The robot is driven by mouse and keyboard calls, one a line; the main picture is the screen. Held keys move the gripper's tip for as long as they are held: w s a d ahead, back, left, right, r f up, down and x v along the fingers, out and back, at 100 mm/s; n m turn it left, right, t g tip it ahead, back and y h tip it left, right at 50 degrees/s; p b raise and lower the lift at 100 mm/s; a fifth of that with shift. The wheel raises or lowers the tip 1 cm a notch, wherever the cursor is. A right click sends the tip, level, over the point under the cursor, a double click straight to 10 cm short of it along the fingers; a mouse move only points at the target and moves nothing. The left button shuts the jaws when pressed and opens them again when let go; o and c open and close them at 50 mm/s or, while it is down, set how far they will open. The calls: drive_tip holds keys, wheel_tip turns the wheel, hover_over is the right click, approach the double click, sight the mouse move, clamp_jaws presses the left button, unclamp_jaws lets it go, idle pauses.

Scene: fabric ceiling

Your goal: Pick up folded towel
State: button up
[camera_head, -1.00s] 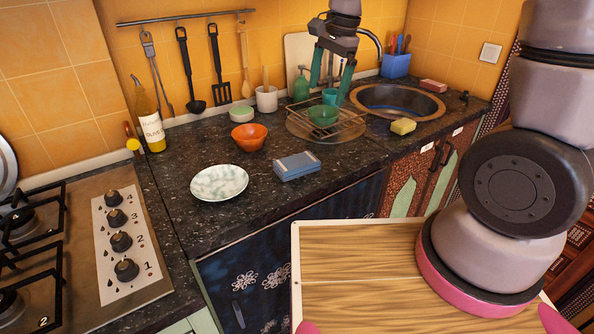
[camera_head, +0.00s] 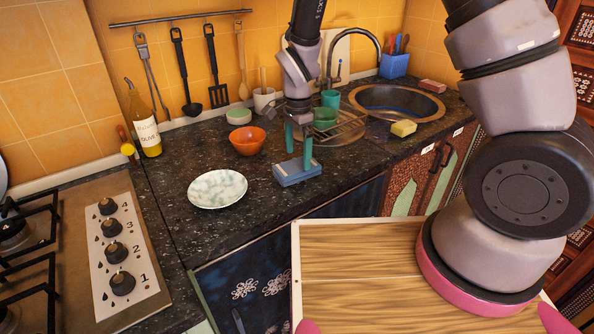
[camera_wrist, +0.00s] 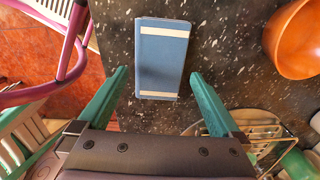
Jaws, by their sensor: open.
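The folded towel (camera_head: 297,172) is a small blue block with pale stripes, lying on the dark speckled counter near its front edge. In the wrist view the towel (camera_wrist: 162,58) lies ahead, between the lines of the two green fingers. My gripper (camera_head: 299,153) is over the towel with its fingers pointing down. In the wrist view my gripper (camera_wrist: 160,75) is open and empty, with one fingertip to each side of the towel. The head view does not show clearly whether the fingers touch it.
A white-green plate (camera_head: 217,188) and an orange bowl (camera_head: 247,141) stand left of the towel. A dish rack (camera_head: 345,130) with a green bowl and cup is behind right. A yellow sponge (camera_head: 403,128) lies near the sink (camera_head: 398,101). The counter's front edge is close.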

sight(297, 165)
wheel_tip(297, 165, down, 4)
drive_tip(key=shift+s+a+r, duration=0.1)
drive_tip(key=c, duration=1.1)
wheel_tip(297, 165, up, 10)
drive_tip(key=shift+r, duration=0.1)
drive_tip(key=shift+c, duration=0.2)
